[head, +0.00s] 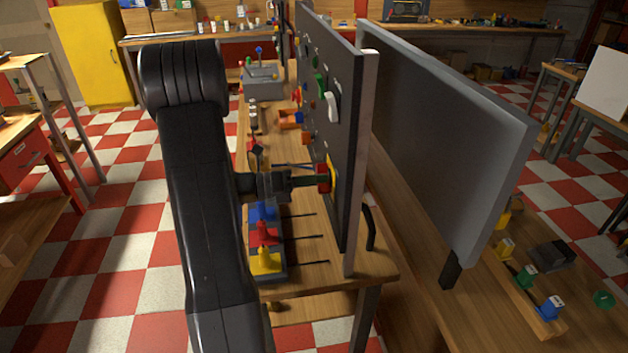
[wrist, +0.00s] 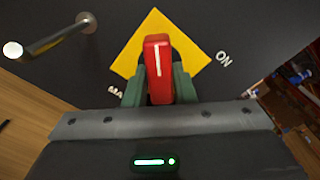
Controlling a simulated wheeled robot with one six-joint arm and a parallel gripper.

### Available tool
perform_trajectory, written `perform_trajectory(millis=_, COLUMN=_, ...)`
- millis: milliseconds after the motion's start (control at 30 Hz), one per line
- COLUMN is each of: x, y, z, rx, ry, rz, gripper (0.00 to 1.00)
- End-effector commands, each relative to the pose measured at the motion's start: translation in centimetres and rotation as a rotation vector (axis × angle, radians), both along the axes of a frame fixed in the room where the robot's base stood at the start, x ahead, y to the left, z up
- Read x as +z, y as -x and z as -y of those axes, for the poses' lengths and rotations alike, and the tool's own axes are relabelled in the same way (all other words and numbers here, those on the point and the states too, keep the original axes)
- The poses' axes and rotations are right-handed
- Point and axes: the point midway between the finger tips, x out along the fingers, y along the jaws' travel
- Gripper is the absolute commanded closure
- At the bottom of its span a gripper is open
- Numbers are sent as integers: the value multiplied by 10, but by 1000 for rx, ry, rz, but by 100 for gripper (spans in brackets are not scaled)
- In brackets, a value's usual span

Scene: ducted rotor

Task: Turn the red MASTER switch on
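The red MASTER switch (wrist: 158,68) is a lever knob with a white line, in front of a yellow diamond-shaped plate (wrist: 137,57) on a dark upright panel. In the wrist view its line points up and the printed ON is to the right; the other label is partly hidden. The switch also shows in the head view (head: 324,177), on the panel's left face. My gripper (wrist: 159,88) has its green fingers on both sides of the red knob, seemingly touching it. In the head view my gripper (head: 310,181) reaches the panel from the left.
The panel (head: 343,215) stands on a wooden table, with a grey board (head: 445,130) to its right. A metal post (wrist: 50,38) sticks out of the panel at upper left in the wrist view. Coloured blocks (head: 264,236) sit below my gripper.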

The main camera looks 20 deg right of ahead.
Motion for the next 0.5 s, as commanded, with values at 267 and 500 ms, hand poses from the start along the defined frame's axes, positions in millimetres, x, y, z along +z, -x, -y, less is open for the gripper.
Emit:
perform_trajectory(millis=267, x=-1, y=0, z=0, rx=1, ry=4, rz=19, gripper=99)
perform_trajectory(millis=500, x=-2, y=0, z=0, rx=1, ry=29, rz=124, gripper=99)
